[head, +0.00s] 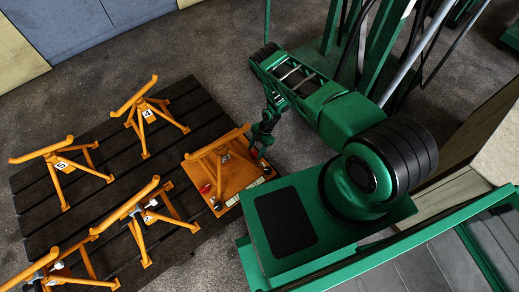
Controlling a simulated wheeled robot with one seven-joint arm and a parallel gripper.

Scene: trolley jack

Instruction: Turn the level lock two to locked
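An orange jack unit (235,183) with a flat square plate and a slanted top bar sits at the right end of the dark slatted platform. Small red parts (205,188) show at its left side, and other small dark and light parts sit along its right and front edges. I cannot tell which of these is level lock two, or its position. My gripper (260,151) points down at the right edge of the orange plate, close to or touching small parts there. Its fingers are dark and too small to tell open from shut.
Several orange stands stand on the dark slatted platform (100,172), including one marked 4 (148,115) and one marked 5 (62,165). Grey floor (225,50) is clear behind. Green posts and hoses stand at the upper right, and a pale box (490,140) at the right.

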